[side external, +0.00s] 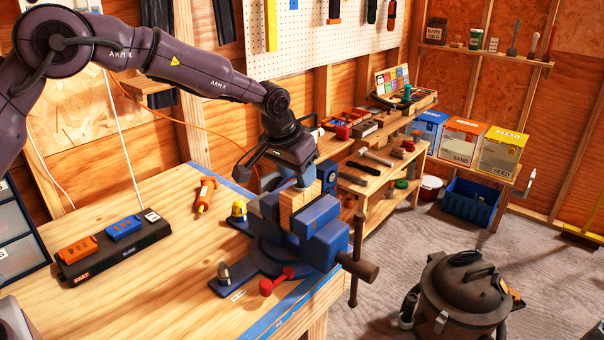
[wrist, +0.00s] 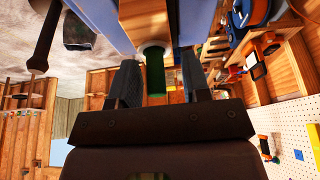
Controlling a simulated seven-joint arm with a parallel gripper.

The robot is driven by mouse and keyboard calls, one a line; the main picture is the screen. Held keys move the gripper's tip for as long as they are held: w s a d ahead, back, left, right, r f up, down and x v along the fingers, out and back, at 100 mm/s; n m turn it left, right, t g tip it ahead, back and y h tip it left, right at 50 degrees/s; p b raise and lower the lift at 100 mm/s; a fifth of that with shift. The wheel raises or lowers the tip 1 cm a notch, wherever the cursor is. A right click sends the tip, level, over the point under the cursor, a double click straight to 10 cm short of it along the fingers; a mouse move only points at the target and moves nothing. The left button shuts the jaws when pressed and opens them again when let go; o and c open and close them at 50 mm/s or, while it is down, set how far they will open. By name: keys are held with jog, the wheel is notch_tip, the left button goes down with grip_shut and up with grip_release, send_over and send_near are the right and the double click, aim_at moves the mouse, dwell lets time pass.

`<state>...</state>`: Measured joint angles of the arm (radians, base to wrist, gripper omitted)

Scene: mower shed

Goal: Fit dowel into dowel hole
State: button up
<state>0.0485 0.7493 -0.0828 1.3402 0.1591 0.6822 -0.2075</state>
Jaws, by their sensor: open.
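A pale wooden block (side external: 298,206) is clamped upright in the blue bench vise (side external: 318,243). My gripper (side external: 301,183) points down just above the block's top. In the wrist view, the two dark fingers of my gripper (wrist: 159,70) stand apart. A green cylinder, apparently the dowel (wrist: 154,80), lies between them, with a gap at the right finger. A pale ring (wrist: 152,51) shows where the dowel meets the block (wrist: 146,18). I cannot tell how deep the dowel sits in the hole. The dowel is not clear in the side view.
The vise handle (side external: 358,262) sticks out at the right. A red-handled tool (side external: 276,280), a yellow-topped item (side external: 239,211) and an orange tool (side external: 206,195) are near the vise. Bare bench (side external: 160,300) is in front.

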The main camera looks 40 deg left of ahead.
jog(key=v, duration=1.1)
jog(key=shift+d+r, duration=0.2)
jog(key=shift+r, duration=0.1)
jog(key=s+a+r+t, duration=0.15)
jog(key=s+r, duration=0.25)
jog(key=s, duration=0.7)
jog(key=s+a+r+g, duration=0.1)
jog(key=s+a+r, duration=0.2)
jog(key=s, duration=0.8)
jog(key=s+f, duration=0.3)
jog(key=s, duration=0.7)
jog(key=shift+a+f+t, duration=0.3)
jog(key=shift+a+t, duration=0.05)
jog(key=shift+a, duration=0.05)
